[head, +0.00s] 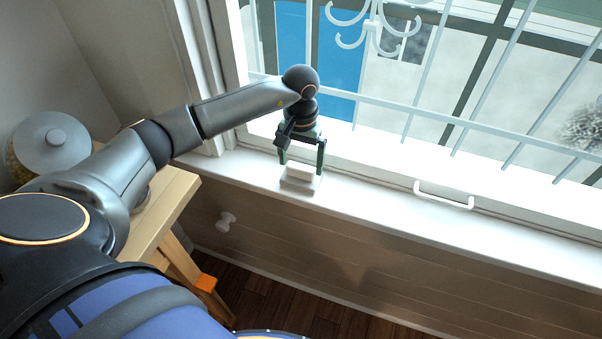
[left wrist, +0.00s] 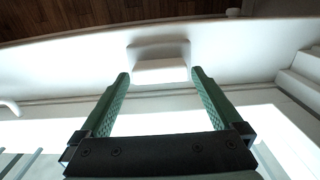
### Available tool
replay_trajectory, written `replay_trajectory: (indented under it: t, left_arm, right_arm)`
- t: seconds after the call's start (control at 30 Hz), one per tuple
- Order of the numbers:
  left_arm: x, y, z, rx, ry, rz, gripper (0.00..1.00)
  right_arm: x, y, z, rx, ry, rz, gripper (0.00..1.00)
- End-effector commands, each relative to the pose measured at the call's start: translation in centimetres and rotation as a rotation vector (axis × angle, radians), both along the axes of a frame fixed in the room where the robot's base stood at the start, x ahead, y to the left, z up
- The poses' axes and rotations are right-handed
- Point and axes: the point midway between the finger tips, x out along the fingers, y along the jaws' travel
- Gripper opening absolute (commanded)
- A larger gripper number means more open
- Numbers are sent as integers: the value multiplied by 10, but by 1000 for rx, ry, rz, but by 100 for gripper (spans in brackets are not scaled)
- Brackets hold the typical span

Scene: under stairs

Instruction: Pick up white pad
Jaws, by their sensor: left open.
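The white pad (head: 300,178) is a small pale block on the white windowsill in the head view. It also shows in the left wrist view (left wrist: 160,64), just ahead of the fingertips. My left gripper (head: 302,170) points down over the sill, with its green fingers apart on either side of the pad. In the left wrist view the left gripper (left wrist: 158,76) is open, with nothing between its fingers near the palm. I cannot tell whether the fingers touch the pad. My right gripper is not in view.
The windowsill (head: 400,219) runs along a window with white bars (head: 440,118). A white handle (head: 444,196) stands on the frame to the right. A wooden table (head: 165,205) with a lidded jar (head: 50,142) is at left. The sill right of the pad is clear.

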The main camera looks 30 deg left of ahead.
Motion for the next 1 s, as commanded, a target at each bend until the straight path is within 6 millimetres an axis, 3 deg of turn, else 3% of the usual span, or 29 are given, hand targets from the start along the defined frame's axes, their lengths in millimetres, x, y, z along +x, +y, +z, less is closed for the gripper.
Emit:
replay_trajectory:
  t: [0.17,0.43,1.0]
  left_arm:
    - [-1,-1,-22,-1,2,0,100]
    - [0,0,-25,0,-1,0,100]
    - [0,0,-24,0,-1,0,37]
  right_arm:
    - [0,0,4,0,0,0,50]
    - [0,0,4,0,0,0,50]
    - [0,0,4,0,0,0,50]
